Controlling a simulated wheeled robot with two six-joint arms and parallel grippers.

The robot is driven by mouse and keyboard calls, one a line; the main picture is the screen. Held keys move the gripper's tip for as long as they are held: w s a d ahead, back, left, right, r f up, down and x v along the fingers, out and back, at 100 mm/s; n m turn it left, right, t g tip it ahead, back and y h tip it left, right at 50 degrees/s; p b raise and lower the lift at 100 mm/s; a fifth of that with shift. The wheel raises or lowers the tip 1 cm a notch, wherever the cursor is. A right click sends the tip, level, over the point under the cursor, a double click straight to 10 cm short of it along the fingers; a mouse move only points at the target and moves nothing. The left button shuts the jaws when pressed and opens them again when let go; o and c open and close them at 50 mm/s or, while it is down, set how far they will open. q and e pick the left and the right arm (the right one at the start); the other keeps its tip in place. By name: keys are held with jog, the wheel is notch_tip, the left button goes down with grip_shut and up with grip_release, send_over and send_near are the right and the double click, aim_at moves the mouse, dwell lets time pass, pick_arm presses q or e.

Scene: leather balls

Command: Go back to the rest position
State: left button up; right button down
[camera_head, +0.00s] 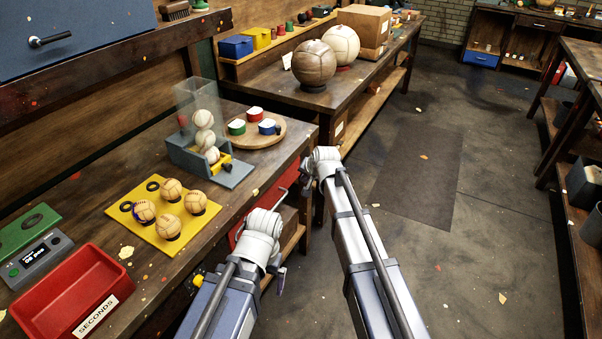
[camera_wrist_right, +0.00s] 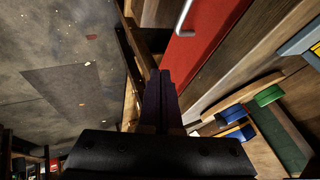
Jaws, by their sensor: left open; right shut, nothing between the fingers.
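My left gripper (camera_head: 280,281) hangs beside the front edge of the near workbench, low in the head view. Only a small dark purple part of it shows past the wrist; it is open and holds nothing that I can see. My right arm reaches further forward, off the bench's right end, and its wrist hides most of the gripper in the head view. In the right wrist view the two dark purple fingers of my right gripper (camera_wrist_right: 160,95) are together, with nothing between them. A red drawer front (camera_wrist_right: 205,45) with a metal handle is close by.
The near bench holds a yellow tray (camera_head: 150,234) with several leather balls, a red SECONDS bin (camera_head: 60,290), a clear ball dispenser (camera_head: 190,150) and a round wooden board (camera_head: 255,140) with coloured pots. A second bench (camera_head: 350,85) stands behind.

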pick_arm(q)
jog(key=shift+r, duration=0.5)
pick_arm(e)
jog(key=shift+s+d+r, duration=0.15)
jog(key=shift+s+r, duration=0.25)
jog(key=shift+r, duration=0.1)
pick_arm(q)
notch_tip(320, 180, up, 6)
jog(key=p, duration=0.6)
jog(key=shift+r+p, duration=0.2)
jog(key=shift+p, duration=0.15)
pick_arm(e)
jog(key=s+a+r+n+g+h, duration=0.1)
jog(key=s+n+g, duration=0.2)
jog(key=s, duration=1.3)
jog(key=s+a+r+n+g+h, duration=0.1)
jog(key=s+n+g, duration=0.3)
jog(key=s, duration=1.3)
jog(key=shift+s+n+h, duration=0.15)
jog(key=shift+n+h, duration=0.65)
jog(key=shift+n, duration=0.4)
jog(key=shift+a+r, duration=0.1)
